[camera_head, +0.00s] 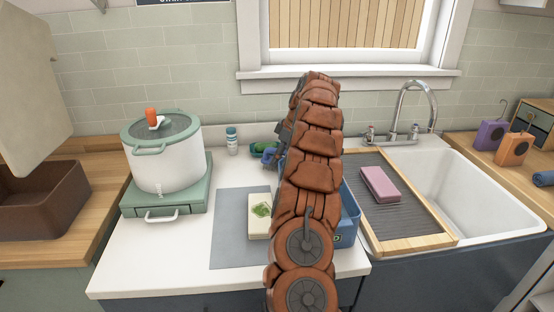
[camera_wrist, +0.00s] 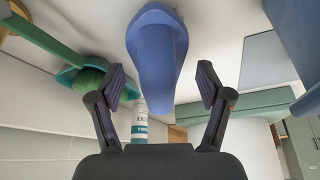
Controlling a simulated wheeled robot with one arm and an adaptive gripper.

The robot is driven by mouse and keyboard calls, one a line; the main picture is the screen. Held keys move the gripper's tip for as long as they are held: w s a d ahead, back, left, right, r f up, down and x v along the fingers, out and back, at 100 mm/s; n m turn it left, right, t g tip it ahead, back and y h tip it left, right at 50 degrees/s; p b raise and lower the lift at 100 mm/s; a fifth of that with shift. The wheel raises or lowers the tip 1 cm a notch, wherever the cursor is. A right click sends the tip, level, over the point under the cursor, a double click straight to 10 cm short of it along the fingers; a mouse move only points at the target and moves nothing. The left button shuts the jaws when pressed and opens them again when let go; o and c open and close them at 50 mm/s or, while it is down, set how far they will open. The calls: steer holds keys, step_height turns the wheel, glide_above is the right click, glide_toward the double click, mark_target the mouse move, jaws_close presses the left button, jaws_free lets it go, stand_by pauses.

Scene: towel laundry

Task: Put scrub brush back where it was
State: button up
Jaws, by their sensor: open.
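In the wrist view, my gripper (camera_wrist: 163,82) is open, with its two dark fingers apart. A blue rounded object (camera_wrist: 155,45), which may be the scrub brush, reaches into the gap between them, with no finger visibly touching it. To its left is a green rounded head with a long green handle (camera_wrist: 45,38) on a teal base; which of the two is the brush I cannot tell for sure. In the head view, a small blue thing (camera_head: 269,155) and a green thing (camera_head: 263,146) lie at the back of the counter, partly hidden by my arm.
A white-and-teal bottle (camera_head: 232,141) stands left of them. A pot (camera_head: 163,155) sits on a green stand. A blue bin (camera_head: 349,218) is partly behind my arm. A pink block (camera_head: 380,184) lies on the drainboard beside the sink (camera_head: 475,195). A grey mat (camera_head: 230,230) holds a pale block (camera_head: 259,226).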

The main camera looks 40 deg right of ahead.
steer(key=shift+v, duration=2.8)
steer(key=shift+p+v, duration=1.2)
steer(key=shift+v, duration=1.3)
steer(key=w+a+r+m+g, duration=0.1)
steer(key=a+r, duration=0.1)
steer(key=a, duration=0.6)
steer(key=w+a+r, duration=0.1)
steer(key=a+r, duration=0.1)
steer(key=a, duration=0.7)
steer(key=s+a+m+g, duration=0.1)
steer(key=s+a, duration=0.3)
steer(key=a, duration=0.4)
steer(key=s+a+m+g, duration=0.1)
steer(key=s+a, duration=0.2)
steer(key=a, duration=0.5)
steer(key=s+a+f+m+g, duration=0.15)
steer(key=s+a+f, duration=0.25)
steer(key=s+a, duration=0.85)
steer(key=s+f+h, duration=0.1)
steer(key=s+f, duration=0.2)
steer(key=s, duration=0.6)
steer(key=s+f+m+g+h, duration=0.1)
steer(key=s+f, duration=0.3)
steer(key=s, duration=0.5)
steer(key=shift+a+f, duration=0.3)
